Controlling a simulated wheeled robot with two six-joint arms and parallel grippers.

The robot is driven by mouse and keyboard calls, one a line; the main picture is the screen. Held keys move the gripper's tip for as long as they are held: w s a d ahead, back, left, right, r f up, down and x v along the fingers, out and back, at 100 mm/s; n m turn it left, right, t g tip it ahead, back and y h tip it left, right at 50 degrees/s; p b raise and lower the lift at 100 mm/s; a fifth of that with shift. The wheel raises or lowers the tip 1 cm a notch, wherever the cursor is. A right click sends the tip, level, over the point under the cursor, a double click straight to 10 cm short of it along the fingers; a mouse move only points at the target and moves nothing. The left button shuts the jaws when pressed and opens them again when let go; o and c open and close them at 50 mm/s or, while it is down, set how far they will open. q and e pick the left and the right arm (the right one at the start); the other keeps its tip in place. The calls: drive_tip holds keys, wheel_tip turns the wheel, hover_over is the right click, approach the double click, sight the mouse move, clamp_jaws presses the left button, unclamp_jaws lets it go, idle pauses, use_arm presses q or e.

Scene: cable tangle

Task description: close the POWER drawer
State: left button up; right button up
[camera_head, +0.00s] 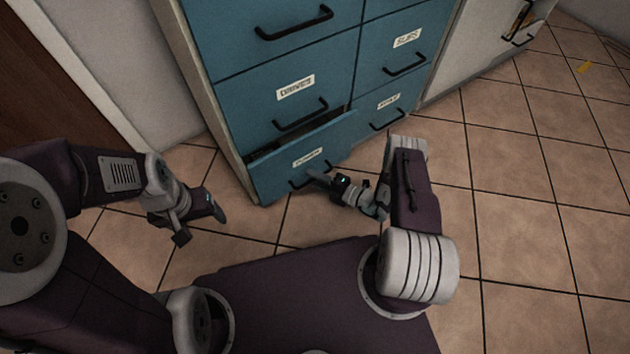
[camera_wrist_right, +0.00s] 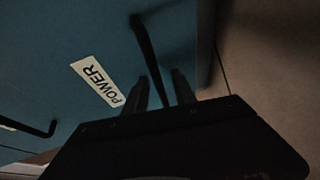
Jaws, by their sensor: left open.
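The POWER drawer (camera_head: 272,182) is the bottom left drawer of the blue cabinet. It stands partly out, with a dark gap along its top edge. Its white POWER label (camera_wrist_right: 97,80) reads clearly in the right wrist view. My right gripper (camera_head: 318,177) is at this drawer's black handle (camera_head: 297,186). In the right wrist view the handle bar (camera_wrist_right: 146,48) passes between the two fingers (camera_wrist_right: 162,90), which stand apart with room beside the bar. My left gripper (camera_head: 200,222) is open and empty over the floor, left of the drawer and apart from it.
Other blue drawers (camera_head: 290,95) above and to the right look shut. The tiled floor (camera_head: 540,220) on the right is clear. A pale wall is at left.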

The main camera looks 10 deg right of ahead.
clamp_jaws()
idle(1.4)
